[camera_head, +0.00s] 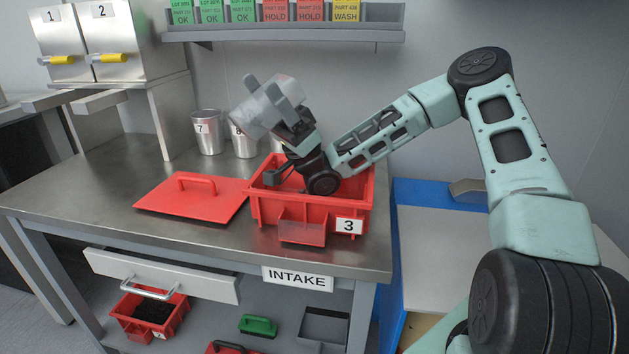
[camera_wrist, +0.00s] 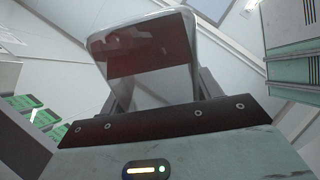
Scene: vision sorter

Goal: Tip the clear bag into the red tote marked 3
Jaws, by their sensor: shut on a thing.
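The red tote marked 3 (camera_head: 268,211) stands open on the metal bench, its label facing front. My gripper (camera_head: 272,97) is above the tote's back left part, pointing up and left. I cannot tell whether that band is contents or a see-through view. My wrist hides part of the tote's inside.
A red lid (camera_head: 190,200) lies flat left of the tote. Metal cups (camera_head: 208,135) stand behind it. A shelf with coloured cards (camera_head: 285,36) hangs above. Metal bins marked 1 and 2 (camera_head: 100,45) stand at the left. The bench's front left is clear.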

